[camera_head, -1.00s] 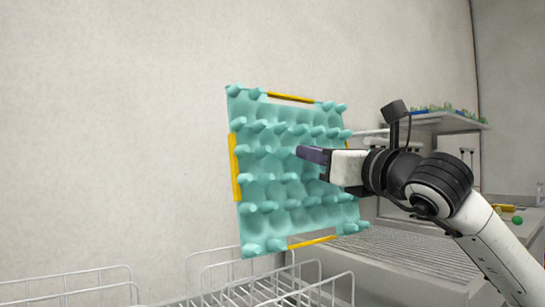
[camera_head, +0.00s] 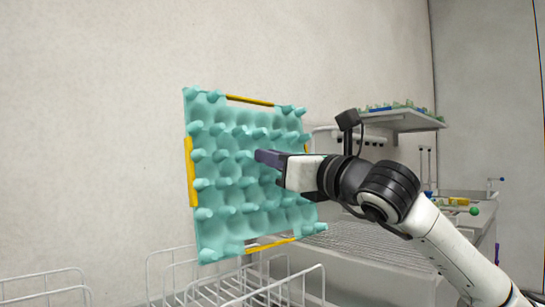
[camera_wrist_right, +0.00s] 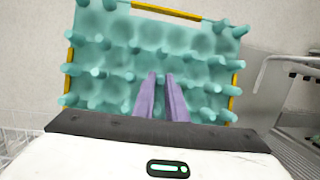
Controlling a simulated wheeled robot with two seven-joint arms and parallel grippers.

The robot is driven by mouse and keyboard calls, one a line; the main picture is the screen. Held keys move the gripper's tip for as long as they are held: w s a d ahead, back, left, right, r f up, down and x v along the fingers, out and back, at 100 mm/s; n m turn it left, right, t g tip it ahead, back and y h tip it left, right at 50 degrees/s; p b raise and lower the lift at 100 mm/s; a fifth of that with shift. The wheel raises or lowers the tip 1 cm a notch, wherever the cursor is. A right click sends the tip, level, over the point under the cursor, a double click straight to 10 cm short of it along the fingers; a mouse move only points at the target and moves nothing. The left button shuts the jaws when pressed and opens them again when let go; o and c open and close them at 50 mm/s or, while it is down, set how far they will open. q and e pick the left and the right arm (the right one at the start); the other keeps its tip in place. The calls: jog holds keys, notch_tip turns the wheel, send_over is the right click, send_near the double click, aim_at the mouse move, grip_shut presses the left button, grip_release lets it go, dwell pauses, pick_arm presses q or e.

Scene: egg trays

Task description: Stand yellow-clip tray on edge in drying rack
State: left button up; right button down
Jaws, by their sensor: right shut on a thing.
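The teal egg tray with yellow clips (camera_head: 225,190) is held upright in the air, its bumpy face toward me, above the white wire drying rack (camera_head: 285,285). Yellow clips show on its edges. My right gripper (camera_head: 262,157) reaches in from the right and is shut on the tray near its middle. In the right wrist view the purple fingers (camera_wrist_right: 161,85) lie close together against the tray (camera_wrist_right: 205,70); the exact pinch point is hard to see. The rack's lower part is cut off by the bottom of the head view. My left gripper is not in view.
A ribbed metal counter (camera_head: 375,245) lies to the right behind the tray. A wall shelf (camera_head: 405,120) above it holds more trays. A side table at far right bears a green ball (camera_head: 474,211). The wall left of the tray is bare.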

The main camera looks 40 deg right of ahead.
jog(key=shift+a+r, duration=0.1)
dwell(0.4)
jog(key=shift+s+a+r+y, duration=0.1)
jog(key=shift+a+y, duration=0.1)
jog(key=shift+a, duration=0.25)
jog(key=shift+s+a+r+y, duration=0.1)
jog(key=shift+a+y, duration=0.1)
jog(key=shift+a, duration=0.25)
